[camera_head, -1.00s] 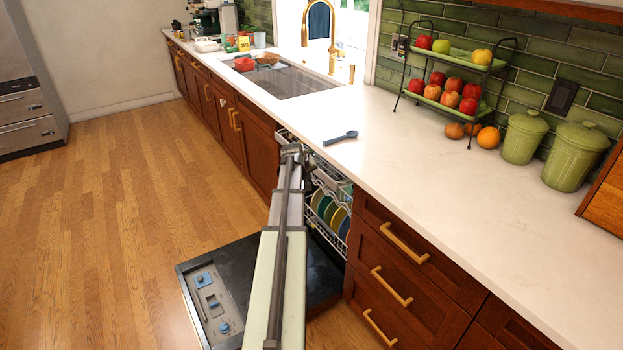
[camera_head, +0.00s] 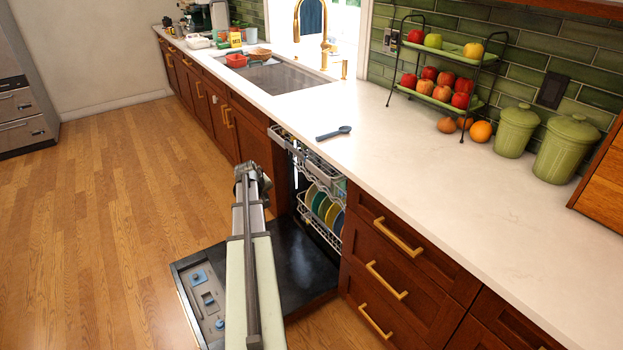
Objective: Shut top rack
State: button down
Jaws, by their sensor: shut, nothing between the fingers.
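The dishwasher's top rack (camera_head: 318,172) is a grey wire rack just under the counter edge. It shows at the mouth of the bay, and how far it stands out is hard to tell from this angle. My gripper (camera_head: 250,172) is at the end of my arm, left of the rack and apart from it, above the open door. It is shut and empty; its fingertips are small and partly hidden by my arm. The dishwasher door (camera_head: 300,265) is folded down flat, partly covered by my arm.
The lower rack (camera_head: 318,222) holds several coloured plates. The white counter (camera_head: 400,165) overhangs the bay, with a dark spoon (camera_head: 333,133) on it. Wooden drawers (camera_head: 400,265) with gold handles stand to the right. The wooden floor (camera_head: 110,220) on the left is clear.

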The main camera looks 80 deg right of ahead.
notch_tip(320, 180, down, 9)
jog(key=s+a+n+g+h, duration=0.1)
jog(key=s+n+g+h, duration=0.1)
jog(key=n+g, duration=0.4)
jog(key=s+d+r+n+g+h, duration=0.1)
jog(key=s+r+n+g+h, duration=0.15)
jog(key=r+n, duration=0.35)
jog(key=s+d+r+n+g+h, duration=0.2)
jog(key=r+n+g, duration=0.2)
jog(key=r+n, duration=0.1)
send_near(332, 173)
jog(key=shift+s+d+r, duration=0.15)
jog(key=shift+d+r, duration=0.1)
jog(key=shift+r, duration=0.4)
jog(key=x, duration=0.9)
jog(key=shift+s+d, duration=0.15)
jog(key=shift+d, duration=0.2)
jog(key=shift+a, duration=0.1)
